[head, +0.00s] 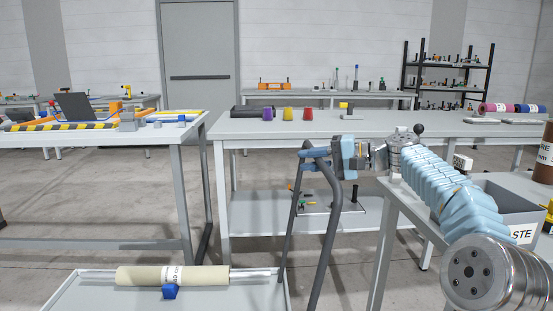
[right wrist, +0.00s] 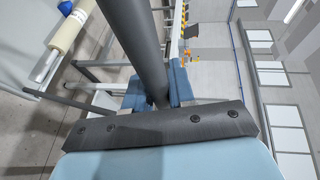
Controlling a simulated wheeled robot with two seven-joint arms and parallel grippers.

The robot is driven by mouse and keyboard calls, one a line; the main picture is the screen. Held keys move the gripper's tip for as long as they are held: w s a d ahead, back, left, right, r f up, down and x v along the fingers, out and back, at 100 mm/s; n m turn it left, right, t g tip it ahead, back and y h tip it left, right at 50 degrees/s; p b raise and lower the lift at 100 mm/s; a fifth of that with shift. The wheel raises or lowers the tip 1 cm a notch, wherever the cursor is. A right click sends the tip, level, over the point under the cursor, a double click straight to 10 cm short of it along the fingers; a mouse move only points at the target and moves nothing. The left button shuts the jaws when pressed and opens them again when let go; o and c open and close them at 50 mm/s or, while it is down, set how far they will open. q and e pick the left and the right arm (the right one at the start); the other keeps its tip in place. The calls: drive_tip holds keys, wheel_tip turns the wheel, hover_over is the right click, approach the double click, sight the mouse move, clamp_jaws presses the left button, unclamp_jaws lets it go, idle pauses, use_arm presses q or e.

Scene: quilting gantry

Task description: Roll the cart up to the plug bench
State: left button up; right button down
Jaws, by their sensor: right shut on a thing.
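The cart (head: 240,302) is a low grey tray at the bottom of the head view, with a dark tubular handle (head: 327,235) rising at its right end. My right gripper (head: 318,154) is shut on the upper part of this handle. In the right wrist view the dark handle bar (right wrist: 135,40) passes between its blue fingertips (right wrist: 157,88). A cream roll (head: 140,275) with a blue clip lies on the cart. A long grey bench (head: 375,127) stands beyond the cart, with purple, yellow and red cylinders on it; I cannot tell whether it is the plug bench. My left gripper is out of view.
Another bench (head: 80,137) with striped edging stands at the left. A grey bin (head: 510,202) marked "ASTE" sits on a table at the right, close to my right arm. Grey floor (head: 115,178) shows under the benches. A black shelf (head: 447,89) stands at the back.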

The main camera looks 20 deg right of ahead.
drive_tip(key=s+d+p, duration=0.3)
drive_tip(key=d+p, duration=0.1)
drive_tip(key=d, duration=0.8)
drive_tip(key=shift+s+p, duration=0.4)
drive_tip(key=c, duration=1.1)
unclamp_jaws()
drive_tip(key=shift+d, duration=0.15)
drive_tip(key=shift+o, duration=0.2)
drive_tip(key=p+v, duration=0.2)
drive_tip(key=v, duration=1.1)
drive_tip(key=shift+s+d, duration=0.2)
drive_tip(key=shift+s, duration=0.1)
